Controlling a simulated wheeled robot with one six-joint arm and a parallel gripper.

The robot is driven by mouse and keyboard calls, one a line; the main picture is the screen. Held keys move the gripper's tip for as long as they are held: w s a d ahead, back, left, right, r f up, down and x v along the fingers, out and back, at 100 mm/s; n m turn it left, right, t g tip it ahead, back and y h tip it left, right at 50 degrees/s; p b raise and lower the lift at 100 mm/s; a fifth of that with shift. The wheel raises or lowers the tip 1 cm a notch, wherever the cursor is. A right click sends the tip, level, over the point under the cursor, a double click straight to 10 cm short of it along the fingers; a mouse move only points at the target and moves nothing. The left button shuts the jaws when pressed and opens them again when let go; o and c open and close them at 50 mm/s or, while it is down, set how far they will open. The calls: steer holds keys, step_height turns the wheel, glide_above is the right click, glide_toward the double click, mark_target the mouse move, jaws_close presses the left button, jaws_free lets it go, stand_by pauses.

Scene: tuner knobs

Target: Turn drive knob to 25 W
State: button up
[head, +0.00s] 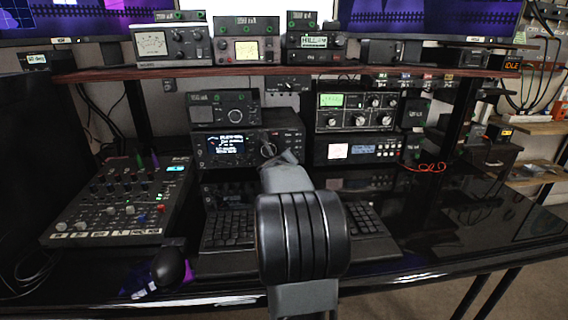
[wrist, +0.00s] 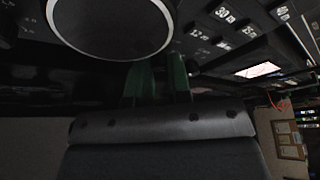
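The radio with a lit blue-white display (head: 228,147) stands at the back middle of the desk. Its large round dial (head: 268,149) is at its right side. In the wrist view a large dark dial with a pale rim (wrist: 110,25) fills the top left. My gripper (head: 290,157) is up against the radio's front, just below and right of the dial. In the wrist view the two green fingers of my gripper (wrist: 160,68) stand apart, tips close under the dial's lower edge. What lies between the tips is hidden. I cannot read which knob is the drive knob or its setting.
Number keys (wrist: 222,14) lie right of the dial. Other radios (head: 357,112) stand at right. A shelf (head: 270,70) runs above.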

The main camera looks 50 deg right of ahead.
jaws_close()
steer(key=shift+a+f+n+h+b, duration=0.1)
steer(key=shift+n+h+b, duration=0.5)
steer(key=shift+n, duration=0.5)
steer(key=shift+n+g+h+b, duration=0.4)
steer(key=shift+n+h, duration=0.3)
steer(key=shift+n, duration=0.6)
steer(key=shift+o, duration=1.2)
jaws_free()
